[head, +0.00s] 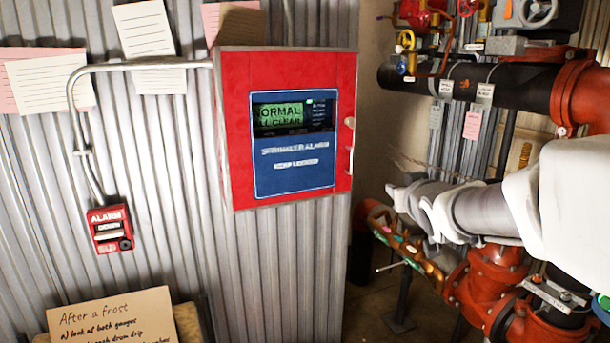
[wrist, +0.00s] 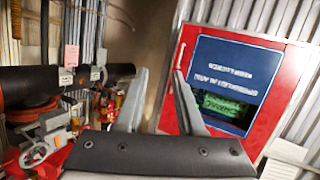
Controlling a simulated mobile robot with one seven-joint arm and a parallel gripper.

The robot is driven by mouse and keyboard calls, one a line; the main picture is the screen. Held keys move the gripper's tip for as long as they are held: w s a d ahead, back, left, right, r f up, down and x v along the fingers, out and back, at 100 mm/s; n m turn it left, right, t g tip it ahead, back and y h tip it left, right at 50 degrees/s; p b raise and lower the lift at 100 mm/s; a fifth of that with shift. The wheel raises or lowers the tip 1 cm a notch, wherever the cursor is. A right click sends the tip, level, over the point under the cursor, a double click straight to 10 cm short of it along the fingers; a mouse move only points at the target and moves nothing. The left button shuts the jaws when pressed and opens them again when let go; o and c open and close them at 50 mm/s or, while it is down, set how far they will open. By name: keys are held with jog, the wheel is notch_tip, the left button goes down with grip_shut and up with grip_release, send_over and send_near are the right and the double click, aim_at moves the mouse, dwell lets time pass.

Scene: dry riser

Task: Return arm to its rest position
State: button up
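My arm (head: 485,212), pale and thick, reaches in from the right edge of the head view. Its far end points left, in front of the red pipework. In the wrist view my gripper (wrist: 161,72) shows two grey fingers standing apart, with nothing between them. The red sprinkler alarm box (head: 237,130) is on the corrugated wall, left of my arm in the head view. Its screen (head: 281,115) is lit green and reads "NORMAL" with "CLEAR" below. The box also shows upside down in the wrist view (wrist: 262,140), beyond the right finger.
Red and black pipes with valves (head: 475,83) crowd the right side, close around my arm. A red alarm call point (head: 110,229) and paper notes (head: 145,33) are on the left wall. A cardboard sign (head: 112,318) stands low at left. Some floor shows between wall and pipes.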

jog(key=s+a+f+g, duration=0.2)
jog(key=s+f+g, duration=0.1)
jog(key=s, duration=0.7)
jog(key=s+a+f+m+g, duration=0.1)
jog(key=s+a+f+g, duration=0.2)
jog(key=s, duration=0.8)
jog(key=s+a+f+g, duration=0.1)
jog(key=s+f+g, duration=0.25)
jog(key=s, duration=0.65)
notch_tip(320, 180, up, 14)
jog(key=p, duration=1.5)
jog(key=shift+d+r+y, duration=0.2)
jog(key=shift+y, duration=0.2)
jog(key=shift+s, duration=0.1)
